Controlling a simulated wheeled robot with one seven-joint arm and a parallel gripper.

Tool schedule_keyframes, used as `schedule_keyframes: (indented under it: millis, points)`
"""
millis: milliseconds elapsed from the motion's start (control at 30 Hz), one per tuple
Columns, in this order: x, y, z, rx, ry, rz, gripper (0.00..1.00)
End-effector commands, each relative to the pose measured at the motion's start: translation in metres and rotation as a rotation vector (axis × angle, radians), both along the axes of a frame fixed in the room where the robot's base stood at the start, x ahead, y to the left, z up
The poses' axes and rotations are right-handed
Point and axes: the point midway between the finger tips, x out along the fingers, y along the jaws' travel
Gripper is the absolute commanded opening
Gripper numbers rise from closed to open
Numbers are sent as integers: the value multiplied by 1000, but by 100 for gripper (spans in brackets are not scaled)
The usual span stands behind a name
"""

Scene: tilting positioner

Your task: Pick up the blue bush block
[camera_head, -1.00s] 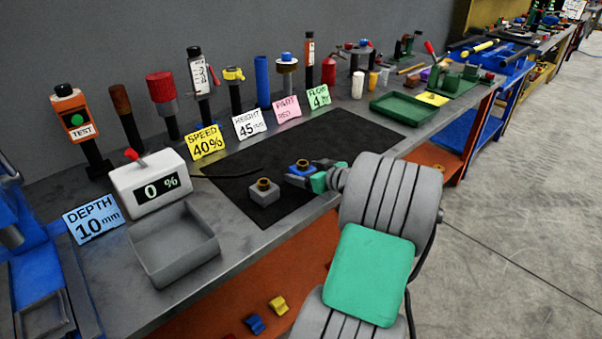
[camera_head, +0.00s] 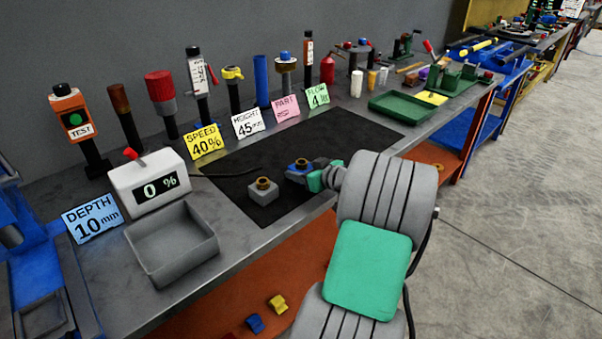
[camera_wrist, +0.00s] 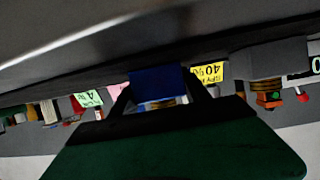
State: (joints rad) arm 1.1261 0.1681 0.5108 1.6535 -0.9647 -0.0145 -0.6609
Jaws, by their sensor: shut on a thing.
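The blue bush block (camera_head: 298,168) has a brass-coloured bush on top and is at the right part of the black mat (camera_head: 330,137). My gripper (camera_head: 308,170) reaches it from the right and is shut on it. In the wrist view the blue block (camera_wrist: 156,80) sits between my two dark fingers (camera_wrist: 158,98), with the brass bush partly showing below it in the upside-down picture. A gap under the block is hard to make out. A grey block (camera_head: 262,194) with a similar bush stands on the mat to the left, apart from my gripper.
A grey tray (camera_head: 172,270) and a white display reading 0 % (camera_head: 150,183) stand at the left. Tools and cards, such as the yellow speed card (camera_head: 205,141), line the back. A green tray (camera_head: 406,106) is farther right. The mat behind the blocks is mostly clear.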

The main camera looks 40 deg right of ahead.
Motion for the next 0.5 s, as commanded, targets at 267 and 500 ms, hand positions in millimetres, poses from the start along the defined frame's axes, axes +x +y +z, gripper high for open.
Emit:
schedule_keyframes:
  millis: [267,500]
  points:
    - [0,0,0,0,0,0,0]
    - [1,-1,3,-4,-5,1,0]
